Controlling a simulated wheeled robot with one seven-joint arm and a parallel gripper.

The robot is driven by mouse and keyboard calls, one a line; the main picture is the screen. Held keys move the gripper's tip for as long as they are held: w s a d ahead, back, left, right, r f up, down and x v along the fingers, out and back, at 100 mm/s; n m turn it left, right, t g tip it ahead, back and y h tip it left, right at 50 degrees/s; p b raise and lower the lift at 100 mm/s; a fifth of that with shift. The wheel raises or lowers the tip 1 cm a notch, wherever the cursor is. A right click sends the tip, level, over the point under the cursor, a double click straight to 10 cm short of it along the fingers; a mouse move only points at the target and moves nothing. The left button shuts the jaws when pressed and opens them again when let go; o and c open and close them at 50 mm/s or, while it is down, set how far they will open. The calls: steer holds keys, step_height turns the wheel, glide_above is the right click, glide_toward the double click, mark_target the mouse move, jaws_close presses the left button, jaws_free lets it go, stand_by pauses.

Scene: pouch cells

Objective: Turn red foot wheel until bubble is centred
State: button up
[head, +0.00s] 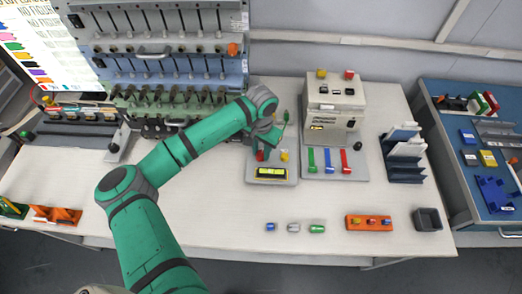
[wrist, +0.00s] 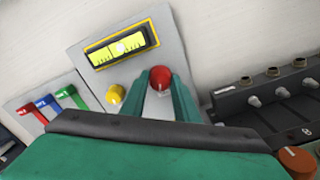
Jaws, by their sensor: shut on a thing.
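A grey plate (head: 251,176) on the bench carries a yellow bubble vial (head: 271,171), a red foot wheel (head: 260,155) and a yellow wheel (head: 284,155). In the wrist view the red foot wheel (wrist: 160,77) sits between the two green fingers of my gripper (wrist: 160,86), which is shut on it. The yellow wheel (wrist: 115,94) stands beside it, untouched. The vial (wrist: 101,55) is framed in yellow, and its pale bubble (wrist: 121,47) appears near the middle; its exact offset from the marks is too small to tell.
A beige instrument box (head: 335,98) with green, blue and red levers stands just right of the plate. A tool rack (head: 165,60) is behind my arm. Small cells (head: 293,227), an orange holder (head: 369,222) and a dark bin (head: 427,219) lie in front. The bench between is clear.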

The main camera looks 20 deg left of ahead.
mark_target(262, 153)
steer(key=m, duration=0.5)
steer(key=shift+m, duration=0.4)
steer(key=m, duration=0.4)
steer(key=shift+w+m, duration=0.1)
steer(key=shift+m, duration=0.3)
steer(key=shift+d, duration=0.1)
steer(key=o, duration=1)
steer(key=shift+c, duration=0.2)
steer(key=shift+o, duration=0.6)
step_height(262, 153, up, 11)
